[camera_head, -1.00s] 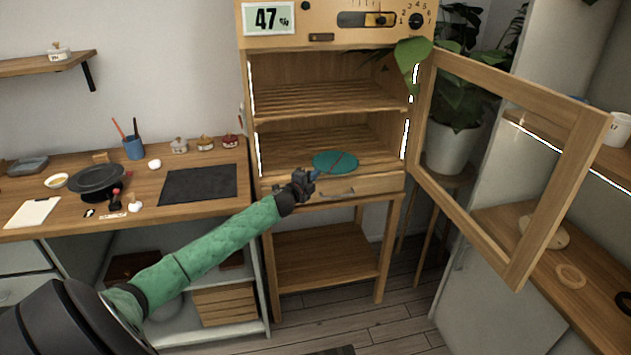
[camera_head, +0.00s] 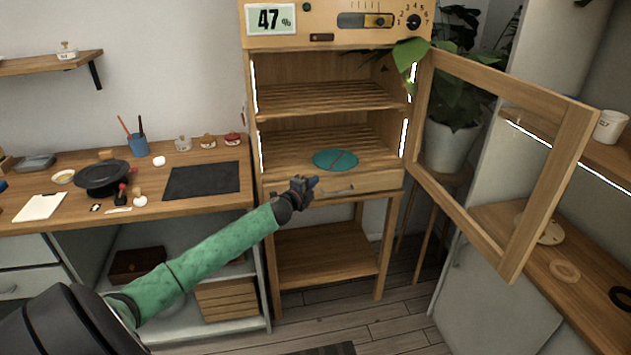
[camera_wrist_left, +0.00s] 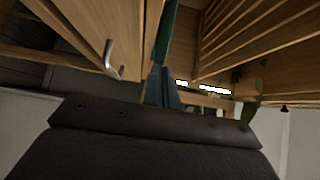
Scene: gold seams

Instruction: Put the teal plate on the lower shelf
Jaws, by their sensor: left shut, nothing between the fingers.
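The teal plate (camera_head: 335,159) lies inside the open wooden cabinet, on its lower shelf (camera_head: 290,165) near the front edge. A thin dark line crosses the plate's top. My left gripper (camera_head: 312,182) is shut and empty, just in front of the shelf edge, below and left of the plate. In the left wrist view the shut fingers (camera_wrist_left: 161,85) point toward the cabinet, and a teal strip of the plate (camera_wrist_left: 166,35) shows just beyond them. I cannot tell there whether they touch. My right gripper is not in view.
The cabinet's glass door (camera_head: 500,165) stands open to the right.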

